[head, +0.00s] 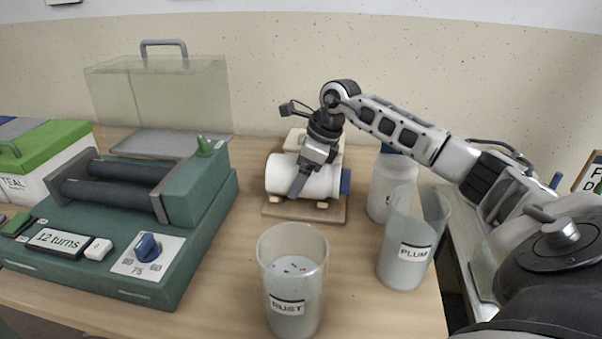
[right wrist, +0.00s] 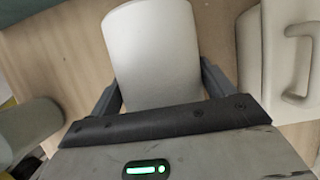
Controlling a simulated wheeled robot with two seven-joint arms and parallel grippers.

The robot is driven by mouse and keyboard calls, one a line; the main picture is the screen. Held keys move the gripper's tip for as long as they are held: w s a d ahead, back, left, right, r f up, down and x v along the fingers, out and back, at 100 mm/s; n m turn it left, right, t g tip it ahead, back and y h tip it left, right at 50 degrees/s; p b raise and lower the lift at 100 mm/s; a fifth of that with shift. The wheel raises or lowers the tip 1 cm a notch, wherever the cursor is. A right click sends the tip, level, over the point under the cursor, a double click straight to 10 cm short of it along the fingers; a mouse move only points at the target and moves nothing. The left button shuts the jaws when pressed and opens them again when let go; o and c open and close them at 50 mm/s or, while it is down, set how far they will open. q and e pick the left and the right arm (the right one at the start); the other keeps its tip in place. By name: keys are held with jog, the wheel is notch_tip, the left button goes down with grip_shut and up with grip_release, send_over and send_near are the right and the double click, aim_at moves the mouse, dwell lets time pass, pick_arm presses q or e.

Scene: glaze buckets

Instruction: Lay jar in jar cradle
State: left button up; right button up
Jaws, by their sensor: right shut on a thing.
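The white jar (head: 325,182) with a blue end lies on its side over the wooden jar cradle (head: 285,212), at the middle back of the table in the head view. My right gripper (head: 300,184) reaches down over the jar and is shut on it. In the right wrist view the jar (right wrist: 150,45) sits between the two dark fingers of the gripper (right wrist: 162,88). I cannot tell whether the jar bears fully on the cradle's supports or hangs slightly above them. My left gripper is not in view.
A clear bucket marked RUST (head: 293,262) stands in front, and one marked PLUM (head: 408,262) at right. A white container (head: 385,190) stands behind PLUM. A green roller machine (head: 205,210) fills the left. A beige handled box (right wrist: 285,60) stands beside the jar.

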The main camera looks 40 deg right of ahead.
jog(key=o, duration=1.2)
jog(key=shift+r, duration=0.2)
jog(key=shift+s+f, duration=0.1)
jog(key=shift+f, duration=0.15)
jog(key=v, duration=1.6)
jog(key=shift+r+p, duration=0.2)
jog(key=shift+p, duration=0.25)
